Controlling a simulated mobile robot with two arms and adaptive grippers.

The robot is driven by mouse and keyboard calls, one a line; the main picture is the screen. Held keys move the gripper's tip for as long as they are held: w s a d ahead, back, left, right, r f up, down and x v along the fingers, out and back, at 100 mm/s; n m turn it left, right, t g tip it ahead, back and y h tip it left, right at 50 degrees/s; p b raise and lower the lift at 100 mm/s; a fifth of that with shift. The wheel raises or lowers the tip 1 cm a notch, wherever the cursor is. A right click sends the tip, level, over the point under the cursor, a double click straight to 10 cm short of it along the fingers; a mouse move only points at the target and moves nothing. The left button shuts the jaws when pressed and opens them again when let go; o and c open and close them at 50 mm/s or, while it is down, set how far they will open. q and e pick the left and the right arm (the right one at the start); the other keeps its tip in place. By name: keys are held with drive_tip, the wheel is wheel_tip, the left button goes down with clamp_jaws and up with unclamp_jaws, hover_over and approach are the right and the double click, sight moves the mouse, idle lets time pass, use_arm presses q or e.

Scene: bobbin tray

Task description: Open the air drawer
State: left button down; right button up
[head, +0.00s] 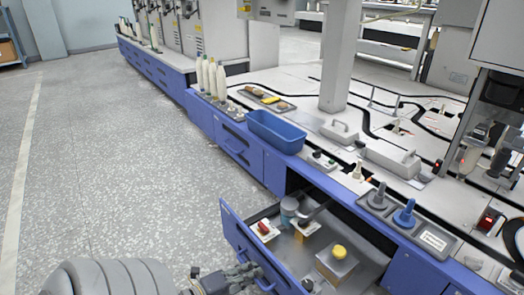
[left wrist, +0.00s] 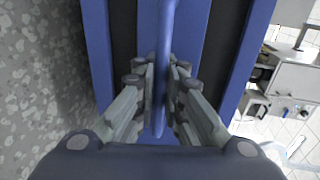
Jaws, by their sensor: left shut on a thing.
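The air drawer (head: 236,232) is a blue drawer with a grey inside, and in the head view it stands pulled out from the bench at the lower middle. My left gripper (head: 258,274) is at the drawer's front, low in the head view. It is shut on the blue drawer handle (left wrist: 161,45), which runs between the fingers in the left wrist view, where the gripper (left wrist: 161,82) also shows. In the drawer lie a red-topped white piece (head: 264,229), a grey cylinder (head: 289,208) and a box with a yellow knob (head: 339,252). My right gripper is not in view.
A blue bin (head: 276,132) stands on the bench edge behind the drawer. The speckled floor (head: 120,170) at left is clear.

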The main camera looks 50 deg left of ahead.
use_arm(q)
drive_tip(key=shift+s, duration=0.1)
drive_tip(key=c, duration=2)
unclamp_jaws()
drive_tip(key=shift+r, duration=0.1)
drive_tip(key=shift+s, duration=0.15)
drive_tip(key=d+v, duration=0.1)
drive_tip(key=v, duration=1)
drive_tip(key=shift+s+a, duration=0.35)
drive_tip(key=shift+a, duration=0.2)
